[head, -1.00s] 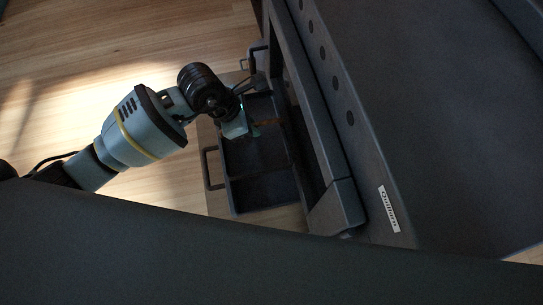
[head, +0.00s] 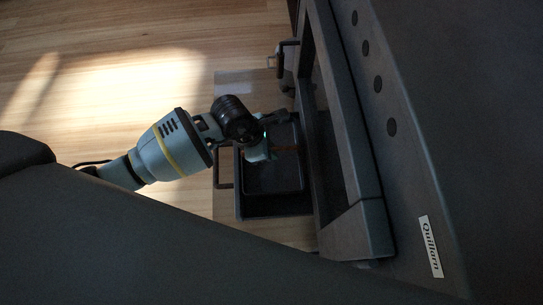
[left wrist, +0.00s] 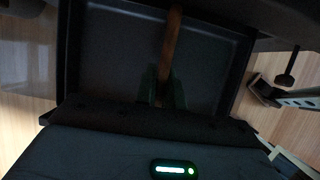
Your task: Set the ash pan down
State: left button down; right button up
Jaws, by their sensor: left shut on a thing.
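The ash pan (head: 273,182) is a shallow dark tray with a thin raised rim, low beside the stove front in the head view. A brown bar, its handle (left wrist: 173,40), crosses it in the left wrist view. My left gripper (head: 268,148) is over the pan and shut on this handle; its fingers (left wrist: 163,92) stand on either side of the bar. A dark open drawer or box (head: 270,208) with a loop handle (head: 222,168) shows under and in front of the pan. I cannot tell whether the pan touches it. My right gripper is not in view.
The large dark stove (head: 455,150) with a "Quillarn" label (head: 430,246) fills the right side. Its frame (head: 345,150) stands close beside the pan. A dark bracket-like handle (head: 287,44) sticks out farther back. Wooden floor (head: 110,80) lies clear at the left.

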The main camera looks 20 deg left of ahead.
pick_arm(q)
jog(key=shift+f, duration=0.1)
notch_tip(320, 180, down, 5)
jog(key=shift+b, duration=1.15)
jog(key=c, duration=1.5)
grip_release()
